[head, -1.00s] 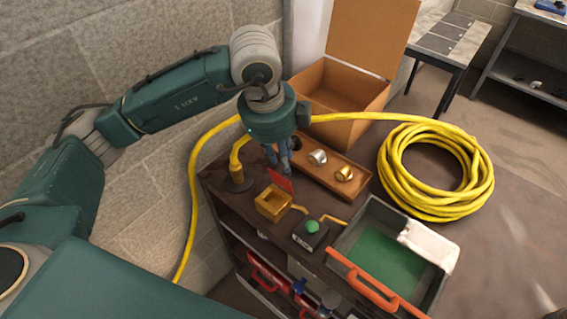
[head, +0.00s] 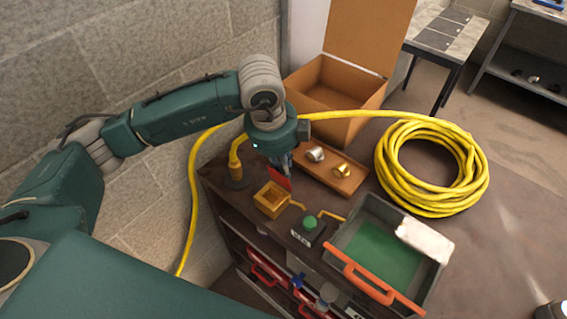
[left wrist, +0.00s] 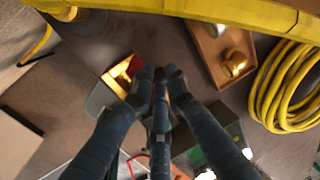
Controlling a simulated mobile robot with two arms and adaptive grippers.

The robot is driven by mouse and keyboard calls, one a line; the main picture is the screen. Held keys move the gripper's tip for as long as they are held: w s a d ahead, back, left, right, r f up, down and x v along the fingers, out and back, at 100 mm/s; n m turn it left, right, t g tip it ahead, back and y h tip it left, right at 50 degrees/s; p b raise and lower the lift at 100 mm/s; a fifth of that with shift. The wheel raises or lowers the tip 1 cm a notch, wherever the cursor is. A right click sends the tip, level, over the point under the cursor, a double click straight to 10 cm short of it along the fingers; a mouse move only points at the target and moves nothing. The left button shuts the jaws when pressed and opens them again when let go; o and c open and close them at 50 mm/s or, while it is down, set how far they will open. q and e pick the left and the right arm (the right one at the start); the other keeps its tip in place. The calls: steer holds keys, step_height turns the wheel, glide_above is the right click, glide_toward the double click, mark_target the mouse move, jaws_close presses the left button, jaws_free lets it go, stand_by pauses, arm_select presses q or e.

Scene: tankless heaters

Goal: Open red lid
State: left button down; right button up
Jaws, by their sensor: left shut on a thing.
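A small yellow box (head: 269,203) stands on the brown cabinet top, its opening facing up. Its red lid (head: 281,179) stands raised at the box's back right edge. My left gripper (head: 287,168) points down at the upper edge of the red lid, shut on it. In the left wrist view my left gripper's fingers (left wrist: 161,76) are close together beside the red lid (left wrist: 136,63) and the yellow box (left wrist: 117,75). The fingers hide part of the lid. My right gripper is not in view.
A brown tray (head: 335,177) with a silver and a gold knob lies behind. A green button box (head: 308,230) and a grey bin (head: 345,243) with an orange handle are to the right. A yellow hose coil (head: 388,180) lies behind the bin. A yellow pipe (head: 236,160) stands left.

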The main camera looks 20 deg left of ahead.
arm_select(q)
steer(key=shift+w, duration=0.1)
steer(key=shift+w+d+f+g+y, duration=0.1)
steer(key=shift+w+d+g+y, duration=0.2)
steer(key=shift+w+g, duration=0.45)
steer(key=shift+w+d+f+g+y, duration=0.1)
steer(key=shift+w+f+g+y, duration=0.1)
steer(key=shift+g, duration=0.4)
steer(key=shift+w+d+f+g+y, duration=0.1)
steer(key=shift+w+g, duration=0.05)
steer(key=shift+g, duration=0.4)
steer(key=shift+r, duration=0.1)
steer(key=c, duration=2)
jaws_free()
steer(key=shift+c, duration=0.2)
steer(key=r, duration=0.4)
steer(key=w+r, duration=0.1)
steer(key=r, duration=0.7)
steer(key=shift+w+d, duration=0.2)
